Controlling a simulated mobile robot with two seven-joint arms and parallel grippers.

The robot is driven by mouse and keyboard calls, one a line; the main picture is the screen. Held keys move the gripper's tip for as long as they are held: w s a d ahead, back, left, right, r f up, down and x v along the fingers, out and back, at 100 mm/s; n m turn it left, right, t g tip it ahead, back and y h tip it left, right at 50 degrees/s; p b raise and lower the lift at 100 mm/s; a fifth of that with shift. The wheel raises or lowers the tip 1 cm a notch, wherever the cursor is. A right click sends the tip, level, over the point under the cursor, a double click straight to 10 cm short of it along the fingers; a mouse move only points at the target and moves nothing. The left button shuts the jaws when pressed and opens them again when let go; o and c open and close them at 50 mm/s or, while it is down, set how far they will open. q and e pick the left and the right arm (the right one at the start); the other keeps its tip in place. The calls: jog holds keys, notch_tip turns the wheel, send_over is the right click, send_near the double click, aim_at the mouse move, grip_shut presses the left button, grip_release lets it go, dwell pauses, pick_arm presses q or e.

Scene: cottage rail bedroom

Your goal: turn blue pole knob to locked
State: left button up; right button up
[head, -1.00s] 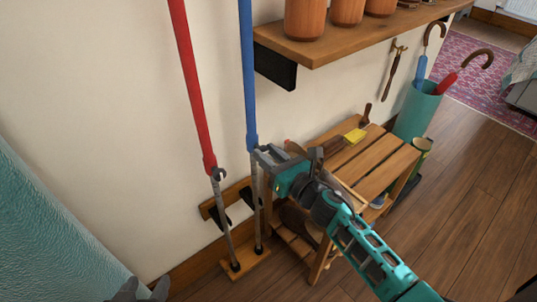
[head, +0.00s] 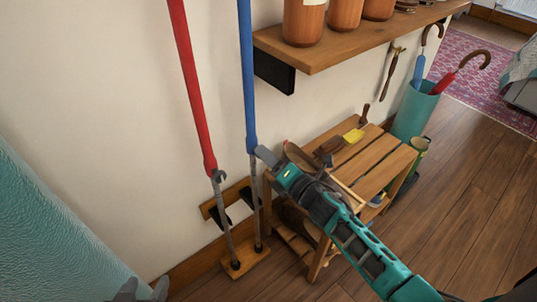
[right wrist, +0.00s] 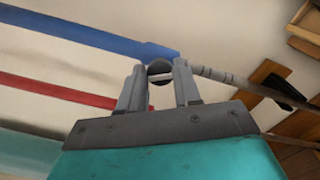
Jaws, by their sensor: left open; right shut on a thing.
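The blue pole (head: 247,80) stands upright against the wall, with a thin grey lower shaft; it also shows in the right wrist view (right wrist: 90,36). Its round dark knob (right wrist: 159,68) sits at the blue tube's lower end, between my right fingertips. My right gripper (head: 262,153) is shut on this knob, rolled so its fingers look nearly edge-on in the head view; it also shows in the right wrist view (right wrist: 159,80). The knob is hidden by the gripper in the head view. My left gripper (head: 142,291) is open and empty at the bottom edge, partly cut off.
A red pole (head: 190,90) with its own knob (head: 219,175) stands just left. Both poles rest in a wooden rack (head: 243,264). A slatted wooden bench (head: 375,163) is under my right arm. A shelf with pots (head: 350,40) juts out above.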

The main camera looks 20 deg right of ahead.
jog(key=m+p, duration=0.1)
jog(key=m, duration=0.4)
jog(key=shift+m+p, duration=0.3)
jog(key=shift+p, duration=0.05)
dwell(0.5)
jog(key=o, duration=1)
jog(key=shift+o, duration=0.2)
jog(key=p+v, duration=0.2)
jog(key=v, duration=1.1)
